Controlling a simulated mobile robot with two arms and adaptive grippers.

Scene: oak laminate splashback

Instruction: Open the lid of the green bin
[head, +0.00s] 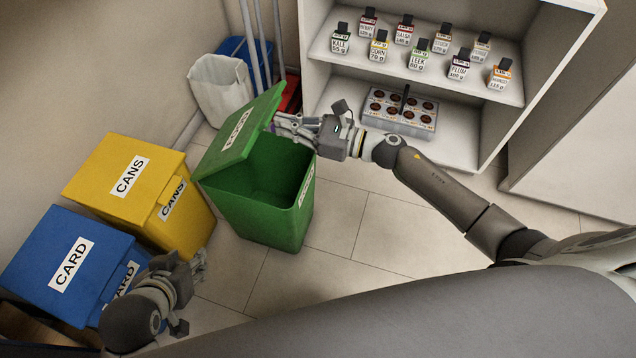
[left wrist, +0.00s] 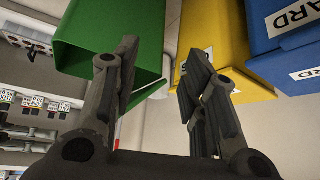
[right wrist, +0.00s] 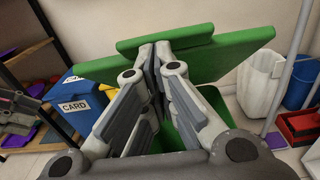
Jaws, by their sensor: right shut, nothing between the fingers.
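The green bin (head: 290,215) stands on the floor, its dark inside showing. Its green lid (head: 238,132) is raised and tilted up toward the left side, its label facing up. My right gripper (head: 282,123) is shut and empty at the opening side of the lid. In the right wrist view its closed fingertips (right wrist: 155,62) are against or very close to the lid (right wrist: 235,52); contact is unclear. My left gripper (head: 200,263) hangs low in front of the yellow bin. In the left wrist view its fingers (left wrist: 160,75) are apart and empty, with the green bin (left wrist: 115,35) beyond.
The yellow CANS bin (head: 112,205) and blue CARD bin (head: 40,285) stand left of the green bin. A white bin (head: 222,92) and poles are behind it. A shelf unit (head: 515,95) with small jars and a tray stands right. Floor (head: 345,225) in front is clear.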

